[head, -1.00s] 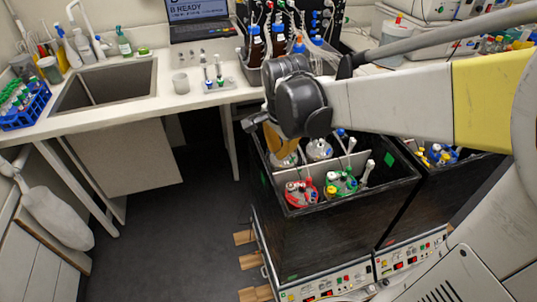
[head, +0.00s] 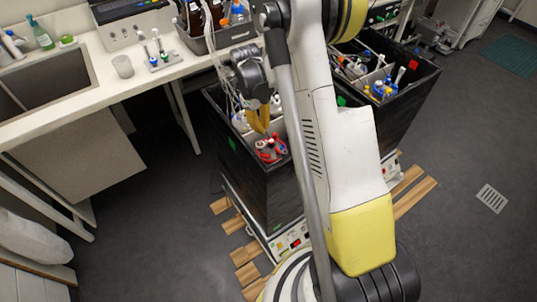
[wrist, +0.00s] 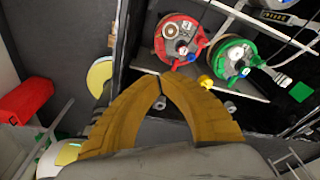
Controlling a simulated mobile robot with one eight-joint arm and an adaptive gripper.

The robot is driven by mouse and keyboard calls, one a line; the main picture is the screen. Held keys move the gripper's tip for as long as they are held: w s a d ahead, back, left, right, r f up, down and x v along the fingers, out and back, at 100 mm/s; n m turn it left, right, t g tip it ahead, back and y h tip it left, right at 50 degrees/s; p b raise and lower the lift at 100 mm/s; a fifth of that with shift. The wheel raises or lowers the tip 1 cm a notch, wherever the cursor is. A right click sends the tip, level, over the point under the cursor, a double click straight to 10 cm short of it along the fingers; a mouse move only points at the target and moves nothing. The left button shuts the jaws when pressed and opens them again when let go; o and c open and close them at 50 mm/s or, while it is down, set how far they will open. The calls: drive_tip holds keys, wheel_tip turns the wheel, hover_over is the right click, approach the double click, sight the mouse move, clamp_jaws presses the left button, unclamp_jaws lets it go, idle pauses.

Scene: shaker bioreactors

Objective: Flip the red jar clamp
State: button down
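The red-lidded jar (head: 270,150) stands in the near part of the black shaker box (head: 272,195). In the wrist view its red lid (wrist: 180,38) shows grey and white fittings and a small blue part at its near edge. I cannot clearly pick out the clamp. A green-lidded jar (wrist: 232,58) stands to its right. My gripper (wrist: 160,77) has gold fingers whose tips meet, with nothing visible between them. In the head view my gripper (head: 263,126) is just above and behind the red jar. My arm hides the box's right side.
A white divider (wrist: 215,70) crosses the box beside the jars. A second black box (head: 400,100) with more jars stands to the right. The bench (head: 100,85) with a sink is at the left. Open floor (head: 150,220) lies left of the box.

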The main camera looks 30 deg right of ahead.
sight(269, 157)
drive_tip(key=f+b, duration=0.1)
drive_tip(key=f, duration=0.3)
drive_tip(key=s+f+b, duration=0.1)
drive_tip(key=f+b, duration=0.1)
drive_tip(key=f, duration=0.3)
drive_tip(key=s+d+f+b, duration=0.1)
drive_tip(key=f+b, duration=0.1)
drive_tip(key=f, duration=0.2)
drive_tip(key=shift+d+f, duration=0.1)
drive_tip(key=shift+f, duration=0.3)
